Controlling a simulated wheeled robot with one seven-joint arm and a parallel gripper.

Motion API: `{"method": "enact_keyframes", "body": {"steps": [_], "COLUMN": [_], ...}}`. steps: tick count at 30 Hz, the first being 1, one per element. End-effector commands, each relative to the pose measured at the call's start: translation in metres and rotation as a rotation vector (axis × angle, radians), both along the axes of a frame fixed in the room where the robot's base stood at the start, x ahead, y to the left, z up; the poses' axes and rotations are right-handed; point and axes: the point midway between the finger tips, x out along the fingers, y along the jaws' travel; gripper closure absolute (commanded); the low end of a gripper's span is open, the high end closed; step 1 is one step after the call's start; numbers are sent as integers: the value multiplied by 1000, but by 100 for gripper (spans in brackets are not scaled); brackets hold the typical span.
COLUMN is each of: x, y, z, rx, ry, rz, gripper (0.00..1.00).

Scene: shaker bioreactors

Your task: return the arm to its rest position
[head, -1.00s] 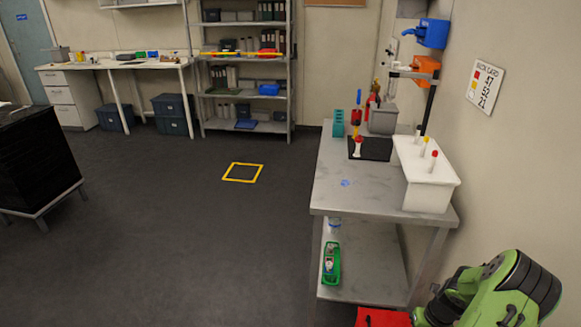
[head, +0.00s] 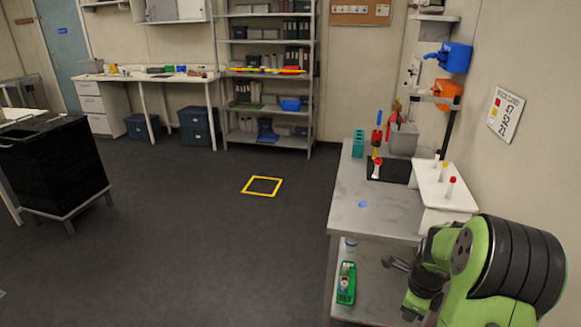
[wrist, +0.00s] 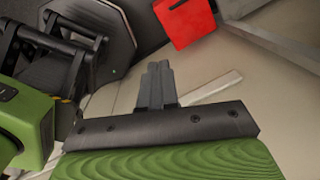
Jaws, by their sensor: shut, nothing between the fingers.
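My arm, green and black, shows at the lower right of the head view, in front of the metal bench (head: 345,220). My gripper (head: 389,263) points left, near the bench's lower shelf in the picture. In the wrist view my gripper (wrist: 158,68) has its grey fingers together with nothing between them. Part of my own green and black body shows at the left of the wrist view.
The bench carries a white box with capped tubes (head: 443,212), a black mat (head: 400,172), a teal rack (head: 358,144) and a grey container (head: 403,139). A green tray (head: 346,283) lies on the lower shelf. A red object (wrist: 183,22) shows in the wrist view. Open floor lies left.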

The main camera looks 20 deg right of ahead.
Motion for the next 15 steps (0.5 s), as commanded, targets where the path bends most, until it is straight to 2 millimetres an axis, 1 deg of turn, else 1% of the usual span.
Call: {"method": "enact_keyframes", "body": {"steps": [1, 2, 3, 5, 6, 8, 9, 11, 12, 14, 15], "x": [5, 6, 6, 3, -2, -11, -18, -32, -43, -61, -74], "y": [20, 33, 51, 77, 95, 121, 137, 161, 176, 197, 209], "z": [35, 52, 74, 105, 124, 150, 166, 187, 200, 216, 225], "rx": [-44, -69, -102, -150, -184, -235, -269, -323, -360, -417, -458], "ry": [-10, -11, -16, -19, -22, -28, -34, -43, -49, -61, -71], "rz": [157, 263, 405, 615, 752, 958, 1094, 1297, 1429, 1630, 1761], "gripper": [100, 100, 100, 100, 100, 100, 100, 100, 100, 100, 100]}}
